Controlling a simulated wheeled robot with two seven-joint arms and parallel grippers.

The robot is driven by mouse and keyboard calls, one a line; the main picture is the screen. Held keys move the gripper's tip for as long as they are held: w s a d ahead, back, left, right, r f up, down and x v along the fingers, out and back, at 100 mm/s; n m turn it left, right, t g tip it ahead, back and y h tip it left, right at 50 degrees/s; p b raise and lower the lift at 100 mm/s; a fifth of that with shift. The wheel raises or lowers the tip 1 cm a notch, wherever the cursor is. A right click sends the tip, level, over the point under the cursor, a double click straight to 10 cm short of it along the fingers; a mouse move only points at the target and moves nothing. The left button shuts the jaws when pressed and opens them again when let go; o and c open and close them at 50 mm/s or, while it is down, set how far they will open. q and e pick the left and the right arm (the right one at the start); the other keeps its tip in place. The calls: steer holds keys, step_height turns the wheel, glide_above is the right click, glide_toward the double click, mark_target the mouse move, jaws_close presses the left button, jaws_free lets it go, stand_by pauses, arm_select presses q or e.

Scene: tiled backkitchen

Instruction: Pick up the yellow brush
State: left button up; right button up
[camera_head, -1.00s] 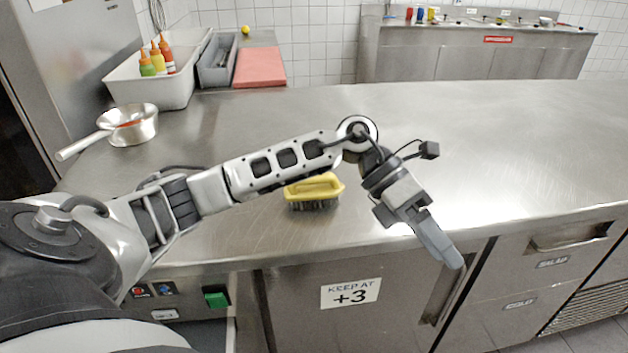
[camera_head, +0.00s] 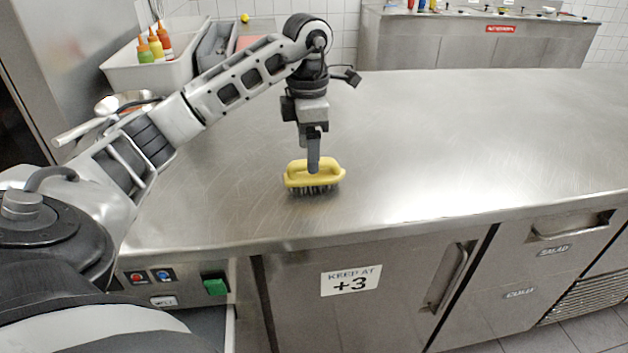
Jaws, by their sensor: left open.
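The yellow brush (camera_head: 298,177) stands on the steel counter near its front edge, bristles down and handle up. My left gripper (camera_head: 313,168) points straight down at the brush, with its fingers at the handle's loop. The fingers overlap in this view, so I cannot see the gap between them or whether they touch the handle. The gripper is open. My right gripper is not in view.
The steel counter (camera_head: 450,140) is clear to the right of the brush. A metal pan (camera_head: 112,103) is partly hidden behind my left arm. A white bin (camera_head: 180,75) with several sauce bottles (camera_head: 155,46) stands at the back left.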

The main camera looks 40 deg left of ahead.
arm_select(q)
steer(key=shift+w+f+p, duration=0.1)
steer(key=shift+f+p, duration=0.3)
steer(key=shift+f, duration=2.85)
steer(key=c, duration=1.1)
